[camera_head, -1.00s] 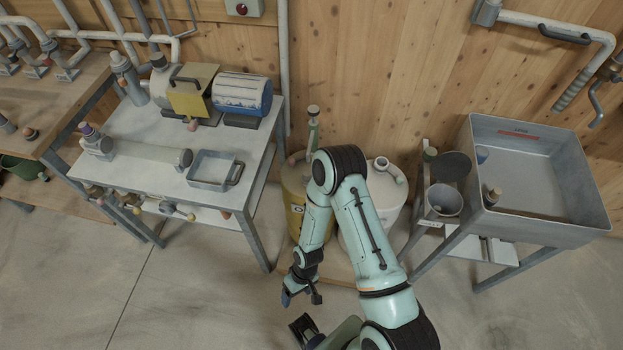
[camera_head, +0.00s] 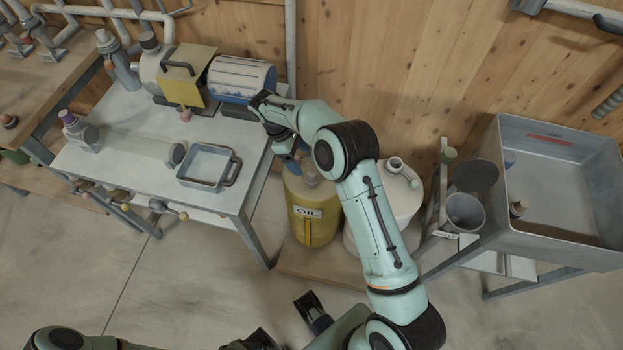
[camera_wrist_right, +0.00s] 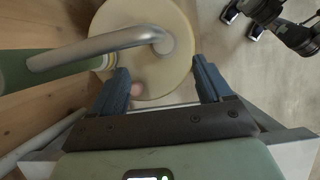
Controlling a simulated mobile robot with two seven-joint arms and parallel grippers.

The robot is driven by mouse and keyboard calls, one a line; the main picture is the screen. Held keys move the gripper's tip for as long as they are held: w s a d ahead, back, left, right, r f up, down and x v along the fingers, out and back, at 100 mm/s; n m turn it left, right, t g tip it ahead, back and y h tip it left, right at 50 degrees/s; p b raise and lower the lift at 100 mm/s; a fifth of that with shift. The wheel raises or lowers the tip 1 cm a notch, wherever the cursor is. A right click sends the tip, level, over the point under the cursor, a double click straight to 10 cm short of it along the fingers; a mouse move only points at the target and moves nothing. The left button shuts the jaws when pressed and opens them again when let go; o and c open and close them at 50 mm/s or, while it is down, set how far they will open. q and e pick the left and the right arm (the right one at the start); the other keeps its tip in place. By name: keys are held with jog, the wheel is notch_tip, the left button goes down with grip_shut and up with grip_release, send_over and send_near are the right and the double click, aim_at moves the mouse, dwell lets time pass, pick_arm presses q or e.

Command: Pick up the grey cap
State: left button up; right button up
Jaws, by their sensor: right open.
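I cannot tell for sure which part is the grey cap. A dark grey cap (camera_head: 149,41) tops the pale cylinder of the machine on the left table. A small pinkish-grey knob shows on the yellow oil drum (camera_head: 312,215), and in the right wrist view a pinkish knob (camera_wrist_right: 138,90) lies beyond my fingers. My right gripper (camera_head: 289,158) is over the drum, partly hidden by its own arm. In its wrist view (camera_wrist_right: 162,85) it is open, with nothing between the fingers. A dark gripper, probably my left (camera_wrist_right: 262,22), shows at the upper right; its jaw state is unclear.
A bent metal spout (camera_wrist_right: 100,45) crosses the drum top beside my right gripper. A white drum (camera_head: 405,195) stands to the right, then a grey tub (camera_head: 560,245). The left table (camera_head: 125,185) holds a small tray (camera_head: 208,184).

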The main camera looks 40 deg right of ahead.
aim_at(310, 173)
jog(key=x, duration=0.4)
jog(key=shift+s+f, duration=0.1)
jog(key=shift+f, duration=0.1)
jog(key=x, duration=0.5)
jog(key=shift+s, duration=0.25)
jog(key=c, duration=1.2)
jog(key=shift+r, duration=0.1)
